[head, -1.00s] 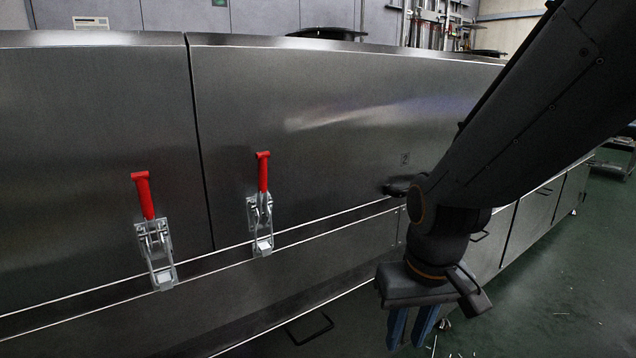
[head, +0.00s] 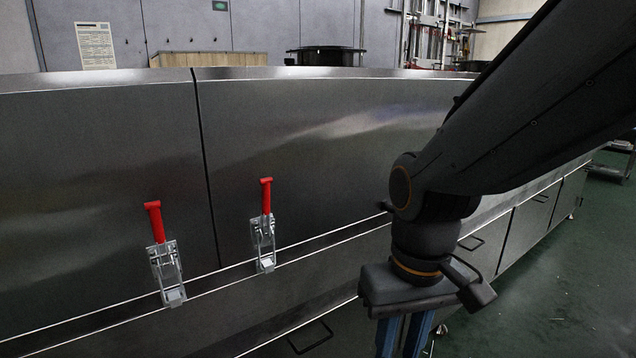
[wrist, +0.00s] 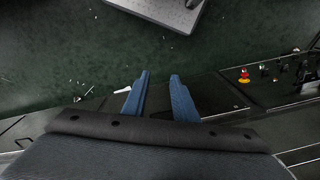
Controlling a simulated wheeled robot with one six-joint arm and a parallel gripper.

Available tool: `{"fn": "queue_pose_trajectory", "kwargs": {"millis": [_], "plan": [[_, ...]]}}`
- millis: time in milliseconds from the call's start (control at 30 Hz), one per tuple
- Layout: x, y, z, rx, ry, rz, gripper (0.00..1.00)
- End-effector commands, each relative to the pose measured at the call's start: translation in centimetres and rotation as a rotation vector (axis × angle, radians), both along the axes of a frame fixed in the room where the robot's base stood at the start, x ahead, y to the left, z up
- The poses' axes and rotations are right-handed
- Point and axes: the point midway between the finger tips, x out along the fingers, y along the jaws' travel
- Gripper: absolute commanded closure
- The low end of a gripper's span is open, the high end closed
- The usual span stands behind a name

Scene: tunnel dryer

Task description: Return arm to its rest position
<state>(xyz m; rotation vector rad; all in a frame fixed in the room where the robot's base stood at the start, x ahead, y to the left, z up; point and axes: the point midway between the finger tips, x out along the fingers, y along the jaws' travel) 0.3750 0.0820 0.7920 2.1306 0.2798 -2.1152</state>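My gripper (head: 404,337) hangs pointing down at the right in the head view, in front of the dryer's side, with its fingertips cut off by the lower edge. My dark arm (head: 520,110) reaches in from the upper right. The steel dryer (head: 300,130) fills the left and middle of the head view. Two toggle latches with red handles, a left one (head: 166,272) and a right one (head: 264,240), sit on its side, clear of my gripper.
The green floor (head: 540,290) is open at the right, with small scraps on it. A grey plate or platform (wrist: 165,10) lies at the top of the wrist view. A panel with red and yellow knobs (wrist: 244,76) is at its right. Cabinets stand behind the dryer.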

Motion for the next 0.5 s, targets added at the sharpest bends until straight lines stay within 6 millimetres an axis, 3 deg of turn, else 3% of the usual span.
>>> {"fn": "queue_pose_trajectory", "kwargs": {"millis": [500], "plan": [[-0.3,-5.7,7.4,-0.029,0.008,-0.17,0.74]]}}
